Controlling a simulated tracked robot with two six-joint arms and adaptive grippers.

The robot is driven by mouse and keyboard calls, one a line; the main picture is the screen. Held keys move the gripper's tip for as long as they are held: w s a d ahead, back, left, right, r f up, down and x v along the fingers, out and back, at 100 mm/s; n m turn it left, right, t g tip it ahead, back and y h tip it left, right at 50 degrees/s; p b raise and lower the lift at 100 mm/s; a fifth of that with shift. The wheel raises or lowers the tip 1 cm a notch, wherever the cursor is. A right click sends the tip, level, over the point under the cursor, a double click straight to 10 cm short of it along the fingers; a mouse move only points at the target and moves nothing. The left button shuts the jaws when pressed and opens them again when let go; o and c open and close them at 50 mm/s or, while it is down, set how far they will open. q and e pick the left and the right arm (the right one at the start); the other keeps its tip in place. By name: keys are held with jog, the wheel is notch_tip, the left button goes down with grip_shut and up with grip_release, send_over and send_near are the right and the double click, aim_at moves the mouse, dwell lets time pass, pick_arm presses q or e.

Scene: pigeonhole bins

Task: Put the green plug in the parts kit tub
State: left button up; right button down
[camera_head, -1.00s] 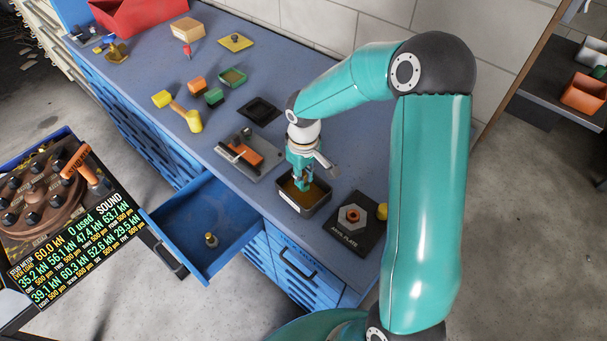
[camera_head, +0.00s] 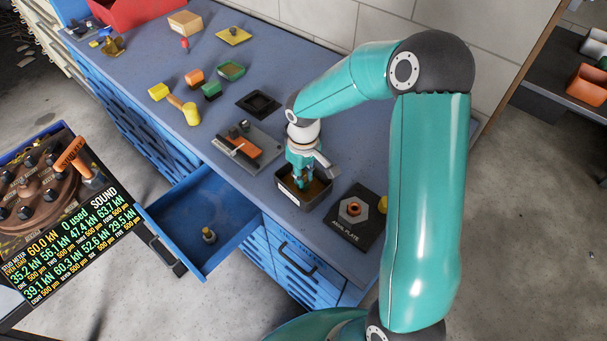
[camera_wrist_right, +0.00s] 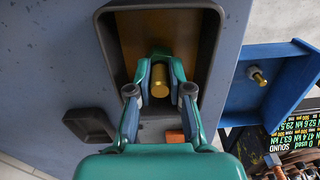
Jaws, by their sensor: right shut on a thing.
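The dark tub (camera_head: 318,205) with a white label stands near the front edge of the blue bench; I take it as the parts kit tub, though the label is too small to read. My right gripper (camera_head: 303,185) points down into it. In the right wrist view my right gripper (camera_wrist_right: 160,85) is shut on a brass-coloured cylinder (camera_wrist_right: 159,82), inside the outline of the tub rim (camera_wrist_right: 215,50). I cannot tell whether this piece has a green part, or whether it touches the floor. My left gripper is out of view.
The open blue drawer (camera_head: 180,225) holds a small brass-topped piece (camera_head: 208,236). An axle plate (camera_head: 345,232) stands right of the tub, and a grey fixture with an orange block (camera_head: 246,148) left of it. Green (camera_head: 211,90) and orange (camera_head: 195,77) blocks lie further back. An empty black tray (camera_head: 258,104) lies nearer.

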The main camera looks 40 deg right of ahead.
aim_at(304, 174)
jog(key=shift+f, duration=0.25)
jog(key=c, duration=1)
grip_release()
jog(key=shift+r, duration=0.1)
jog(key=shift+r+p, duration=3.15)
jog(key=shift+r, duration=1.55)
jog(key=shift+s, duration=0.1)
